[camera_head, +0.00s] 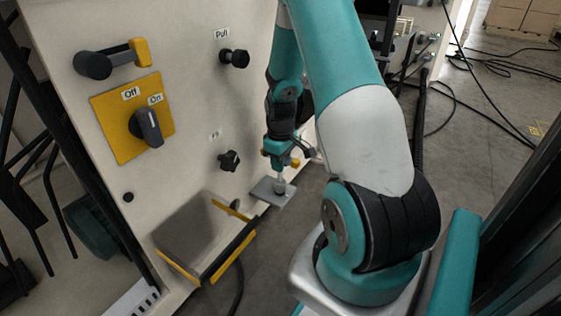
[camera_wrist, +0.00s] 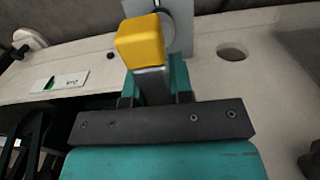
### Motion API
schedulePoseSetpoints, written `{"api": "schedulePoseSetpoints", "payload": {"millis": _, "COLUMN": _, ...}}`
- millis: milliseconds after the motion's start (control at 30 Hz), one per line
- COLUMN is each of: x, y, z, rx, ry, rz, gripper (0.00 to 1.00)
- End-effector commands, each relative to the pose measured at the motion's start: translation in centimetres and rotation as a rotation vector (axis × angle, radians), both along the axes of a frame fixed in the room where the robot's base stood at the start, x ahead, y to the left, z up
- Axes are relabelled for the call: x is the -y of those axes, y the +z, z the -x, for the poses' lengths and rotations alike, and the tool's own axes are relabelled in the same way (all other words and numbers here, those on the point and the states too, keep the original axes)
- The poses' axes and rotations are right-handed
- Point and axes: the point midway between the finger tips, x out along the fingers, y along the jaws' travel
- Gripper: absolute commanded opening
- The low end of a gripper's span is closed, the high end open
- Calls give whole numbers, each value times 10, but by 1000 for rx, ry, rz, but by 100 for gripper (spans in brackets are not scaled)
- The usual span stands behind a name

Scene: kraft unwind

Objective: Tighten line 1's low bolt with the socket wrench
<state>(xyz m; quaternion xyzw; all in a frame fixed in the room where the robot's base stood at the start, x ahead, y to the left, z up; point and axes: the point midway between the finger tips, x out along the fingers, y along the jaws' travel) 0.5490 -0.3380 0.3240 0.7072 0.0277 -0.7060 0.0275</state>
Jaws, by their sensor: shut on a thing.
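My gripper (camera_head: 281,152) is low beside the cream machine panel, above a small grey plate (camera_head: 262,190) that sticks out near the panel's lower edge. It is shut on the socket wrench, whose yellow end (camera_head: 295,163) shows beside the fingers. The wrench's socket end (camera_head: 280,184) points down at the plate. The low bolt is hidden under it, and I cannot tell how far the socket sits over it. In the wrist view the wrench's yellow end (camera_wrist: 140,42) and metal bar (camera_wrist: 152,86) stand between the teal fingers (camera_wrist: 155,82), with the grey plate (camera_wrist: 183,35) beyond.
A yellow-edged tray (camera_head: 205,238) juts from the panel left of the plate. Black knobs (camera_head: 234,58) (camera_head: 229,160), a rotary switch (camera_head: 146,127) and a yellow-tipped handle (camera_head: 112,60) are on the panel. Cables (camera_head: 475,100) lie on the floor at right. A round hole (camera_wrist: 232,51) shows in the wrist view.

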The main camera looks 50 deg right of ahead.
Motion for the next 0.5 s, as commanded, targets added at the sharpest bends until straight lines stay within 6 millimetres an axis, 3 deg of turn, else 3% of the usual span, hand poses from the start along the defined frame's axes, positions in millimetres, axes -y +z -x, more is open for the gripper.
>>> {"api": "schedulePoseSetpoints", "payload": {"millis": 500, "x": 0, "y": -4, "z": 0, "rx": 1, "ry": 0, "rz": 1, "gripper": 0}}
